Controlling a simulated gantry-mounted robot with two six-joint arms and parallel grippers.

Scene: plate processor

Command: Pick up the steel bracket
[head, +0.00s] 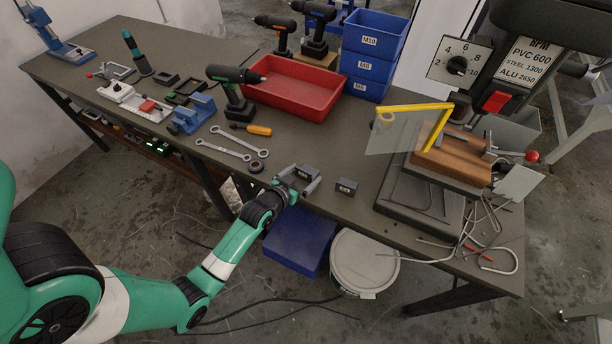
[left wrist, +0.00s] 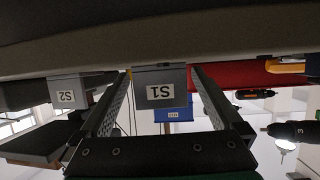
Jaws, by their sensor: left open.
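Two small dark grey metal blocks sit near the front edge of the bench; I take them as the steel brackets. The one labelled S1 (head: 307,171) also shows in the left wrist view (left wrist: 160,88), its label upside down. The one labelled S2 (head: 346,186) stands to its right and shows at the left of the wrist view (left wrist: 68,92). My left gripper (head: 300,182) is open at the front edge, with the S1 block between or just beyond its fingertips (left wrist: 160,78). A gap shows on each side of the block. My right gripper is not in view.
A drill press (head: 425,195) with a clear yellow-edged guard stands to the right. Wrenches (head: 232,148), an orange screwdriver (head: 258,129) and a tape roll (head: 256,166) lie left of the gripper. A red bin (head: 290,98) stands behind. Bare bench lies between the bin and blocks.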

